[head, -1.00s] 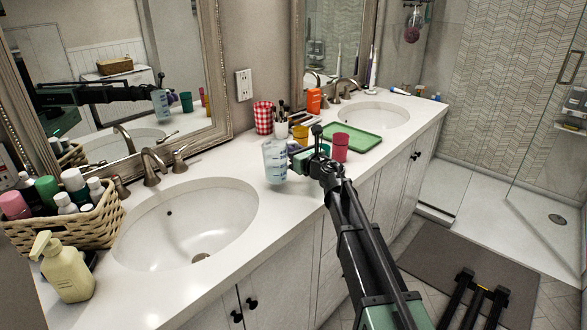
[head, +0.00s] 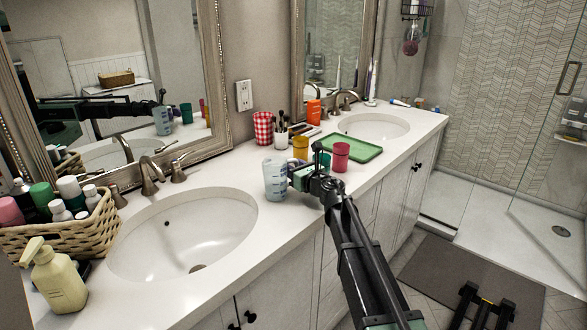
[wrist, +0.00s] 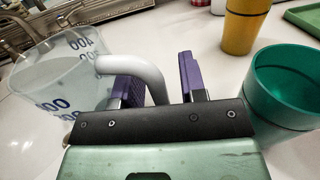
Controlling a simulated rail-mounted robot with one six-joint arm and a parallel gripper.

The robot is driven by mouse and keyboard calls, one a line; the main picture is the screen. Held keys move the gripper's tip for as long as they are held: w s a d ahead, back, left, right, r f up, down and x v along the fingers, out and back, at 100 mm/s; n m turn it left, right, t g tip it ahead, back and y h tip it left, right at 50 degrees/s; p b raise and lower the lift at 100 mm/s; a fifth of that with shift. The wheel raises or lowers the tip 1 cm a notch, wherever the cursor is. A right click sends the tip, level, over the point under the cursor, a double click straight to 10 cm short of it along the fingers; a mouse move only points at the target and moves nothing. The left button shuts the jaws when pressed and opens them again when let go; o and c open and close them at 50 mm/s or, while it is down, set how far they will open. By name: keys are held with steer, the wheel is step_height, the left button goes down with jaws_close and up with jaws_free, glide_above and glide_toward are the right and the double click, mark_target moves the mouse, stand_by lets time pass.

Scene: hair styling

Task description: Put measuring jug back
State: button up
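The measuring jug (head: 275,181), clear with blue markings, stands upright on the white counter between the two sinks, as far as the head view shows. In the wrist view the jug (wrist: 55,80) is at left, and its pale handle (wrist: 140,68) curves in between my fingers. My gripper (head: 297,176) is beside the jug at the handle. In the wrist view the purple fingers of my gripper (wrist: 163,80) stand apart, with a gap between the handle and the right finger.
A teal cup (wrist: 285,85) is close to my gripper's right side. A yellow cup (head: 300,148), red cup (head: 341,157) and green tray (head: 350,147) are nearby. A checkered cup (head: 264,128) stands behind. Left are a sink (head: 185,230), basket (head: 75,240) and soap bottle (head: 58,280).

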steer(key=v, duration=1.1)
steer(key=shift+s+d, duration=0.15)
steer(key=shift+s, duration=0.1)
steer(key=shift+s+d, duration=0.15)
steer(key=shift+d, duration=0.15)
steer(key=s+d+f+m+h, duration=0.25)
steer(key=d+m+h, duration=0.55)
steer(key=m, duration=0.6)
steer(key=s+d+f+m+h, duration=0.25)
steer(key=d+m+h, duration=0.55)
steer(key=m, duration=0.6)
steer(key=s+a+f+m+g+y, duration=0.1)
steer(key=s+f+m+g, duration=0.3)
steer(key=s, duration=0.3)
steer(key=s+a+f+m+g+y, duration=0.1)
steer(key=s+f+m+g, duration=0.3)
steer(key=s, duration=0.4)
steer(key=s+a+f+m+g+y, duration=0.1)
steer(key=s+f+m+g+y, duration=0.1)
steer(key=s+f+m+g, duration=0.2)
steer(key=s+m+g, duration=0.2)
steer(key=s+m, duration=0.1)
steer(key=s, duration=0.1)
steer(key=shift+a+m+y, duration=0.3)
steer(key=shift+a+m, duration=0.1)
